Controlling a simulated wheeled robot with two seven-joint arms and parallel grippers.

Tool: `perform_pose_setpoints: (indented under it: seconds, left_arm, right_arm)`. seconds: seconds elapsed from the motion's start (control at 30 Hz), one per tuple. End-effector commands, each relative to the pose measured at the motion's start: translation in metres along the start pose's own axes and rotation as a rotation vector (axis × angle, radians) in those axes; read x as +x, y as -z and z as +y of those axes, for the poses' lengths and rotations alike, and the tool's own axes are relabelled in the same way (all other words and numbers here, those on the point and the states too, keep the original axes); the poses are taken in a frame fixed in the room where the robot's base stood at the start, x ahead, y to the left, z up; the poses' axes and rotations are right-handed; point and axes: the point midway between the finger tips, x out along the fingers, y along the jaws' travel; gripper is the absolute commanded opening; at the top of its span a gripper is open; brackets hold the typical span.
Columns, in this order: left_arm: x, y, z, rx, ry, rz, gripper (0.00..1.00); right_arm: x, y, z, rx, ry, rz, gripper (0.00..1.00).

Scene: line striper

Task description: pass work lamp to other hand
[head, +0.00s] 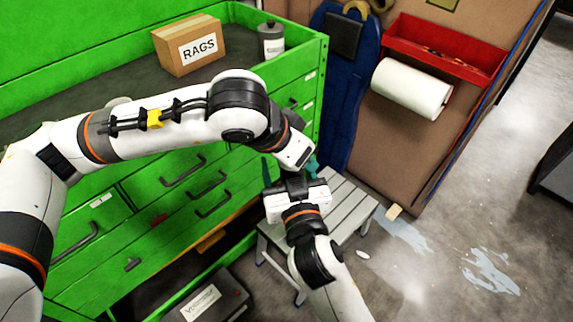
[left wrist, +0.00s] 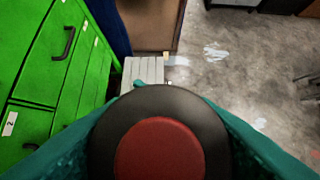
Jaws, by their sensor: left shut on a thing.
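The work lamp (left wrist: 160,148) shows in the left wrist view as a black round body with a red disc at its centre. It fills the lower middle, between the teal fingers of my left gripper (head: 298,157), which is shut on it. In the head view I cannot make the lamp out among the grippers. My right gripper (head: 290,172) comes up from below, close to the left one, above the grey slatted stool. Its teal fingers look spread apart. Whether it touches the lamp is hidden.
A green drawer cabinet (head: 140,205) stands at the left, with a RAGS box (head: 187,45) and a grey bottle (head: 271,40) on top. The slatted stool (head: 345,205) is below the grippers. A paper roll (head: 411,88) and red tray (head: 445,50) are on the brown panel. Floor at right is open.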

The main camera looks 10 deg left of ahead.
Motion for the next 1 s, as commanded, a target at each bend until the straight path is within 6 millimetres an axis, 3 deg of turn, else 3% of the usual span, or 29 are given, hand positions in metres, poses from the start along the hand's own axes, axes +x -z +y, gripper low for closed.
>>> perform_pose_setpoints:
  seconds: [0.03,0.33,0.37,0.5,0.83,1.0]
  left_arm:
    - [-0.001,-0.001,0.000,0.000,0.000,-0.002,0.03]
    - [-0.001,-0.001,-0.001,0.001,0.002,-0.005,0.03]
    - [-0.001,-0.002,-0.001,0.001,0.002,-0.006,0.53]
    - [-0.001,-0.001,-0.001,0.001,0.002,-0.004,0.75]
    - [-0.003,-0.001,0.000,0.001,0.000,-0.001,0.75]
    - [-0.026,-0.001,0.001,0.001,-0.001,-0.005,0.75]
  right_arm:
    - [0.000,0.000,0.000,0.000,0.000,0.000,0.57]
    - [-0.001,-0.001,0.002,0.001,-0.004,-0.002,0.08]
    - [-0.001,-0.002,0.002,0.001,-0.005,-0.005,0.08]
    - [-0.001,-0.002,0.002,0.001,-0.004,-0.004,0.08]
    - [0.000,-0.001,0.000,0.000,-0.001,-0.003,0.08]
    - [0.000,-0.001,0.000,0.000,0.000,-0.003,0.08]
